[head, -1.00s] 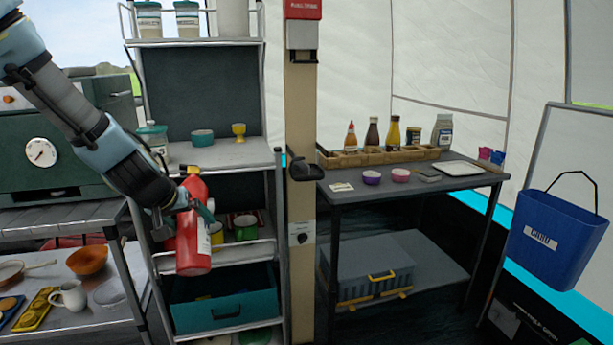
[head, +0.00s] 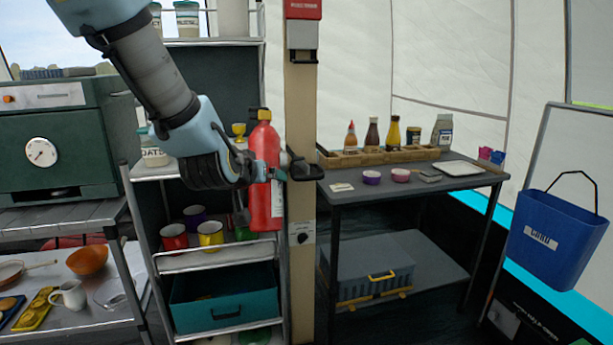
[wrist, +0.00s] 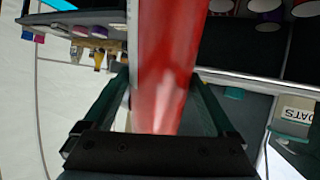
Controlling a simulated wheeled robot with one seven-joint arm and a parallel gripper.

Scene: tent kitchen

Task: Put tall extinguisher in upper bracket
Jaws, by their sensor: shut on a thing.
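The tall red extinguisher (head: 263,150) is upright in the head view, just left of the beige post (head: 300,100). My gripper (head: 268,172) is shut on its body from the left. The extinguisher (wrist: 165,60) also fills the middle of the wrist view between my two fingers. The upper bracket (head: 304,170), a dark ring-like holder, is on the post right beside the extinguisher at about mid-body height. Its left part is close to or behind the extinguisher; I cannot tell whether they touch. A lower bracket (head: 301,235) is on the post.
A metal shelf with cups (head: 210,232) and a teal bin (head: 222,298) stands left of the post. A table (head: 420,186) with bottles and bowls is to the right. A blue bucket (head: 555,235) hangs at far right. White tent wall is behind.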

